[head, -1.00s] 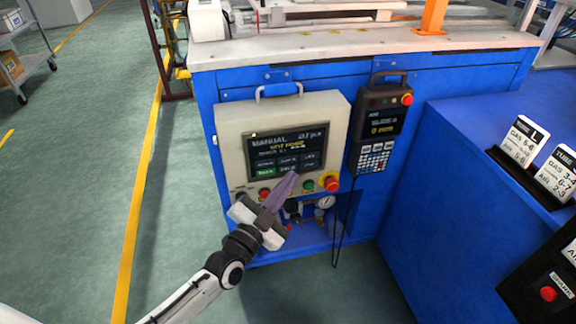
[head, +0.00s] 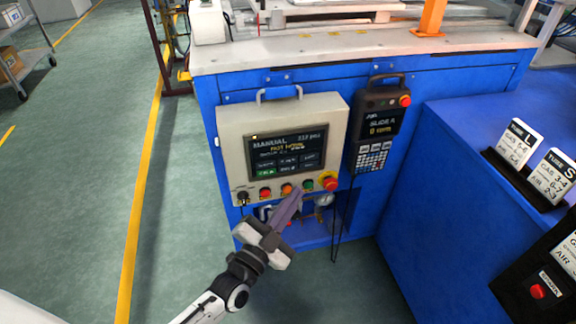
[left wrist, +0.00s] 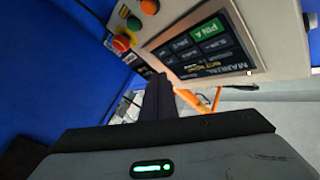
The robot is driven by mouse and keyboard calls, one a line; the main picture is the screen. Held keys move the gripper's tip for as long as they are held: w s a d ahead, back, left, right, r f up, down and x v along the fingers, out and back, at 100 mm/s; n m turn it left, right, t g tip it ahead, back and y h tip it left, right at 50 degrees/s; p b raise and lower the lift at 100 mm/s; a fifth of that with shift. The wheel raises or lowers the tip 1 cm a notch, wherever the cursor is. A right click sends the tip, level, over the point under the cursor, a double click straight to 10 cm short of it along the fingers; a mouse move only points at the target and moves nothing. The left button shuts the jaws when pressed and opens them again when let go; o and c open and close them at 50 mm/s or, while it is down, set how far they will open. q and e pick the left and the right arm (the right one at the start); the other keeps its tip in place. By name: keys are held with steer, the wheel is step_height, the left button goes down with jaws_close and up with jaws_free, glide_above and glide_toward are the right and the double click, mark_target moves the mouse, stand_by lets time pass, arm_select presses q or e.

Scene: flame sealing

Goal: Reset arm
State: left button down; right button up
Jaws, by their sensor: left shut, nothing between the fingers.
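My left gripper (head: 294,199) is shut and empty in the head view, its purple-grey fingers pointing up and right. The fingertips are at the lower edge of the beige control box (head: 231,124), just below the row of buttons; I cannot tell whether they touch it. The shut fingers also show in the left wrist view (left wrist: 157,92), with the panel beyond. The box has a dark screen (head: 287,150) reading MANUAL and a red emergency stop (head: 330,184) on a yellow base. My right gripper is out of view.
A handheld pendant (head: 379,122) hangs right of the box on the blue bench front. A blue counter (head: 450,190) at the right carries tube cards (head: 516,143) and a black box with a red button (head: 537,291). The floor at left is open.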

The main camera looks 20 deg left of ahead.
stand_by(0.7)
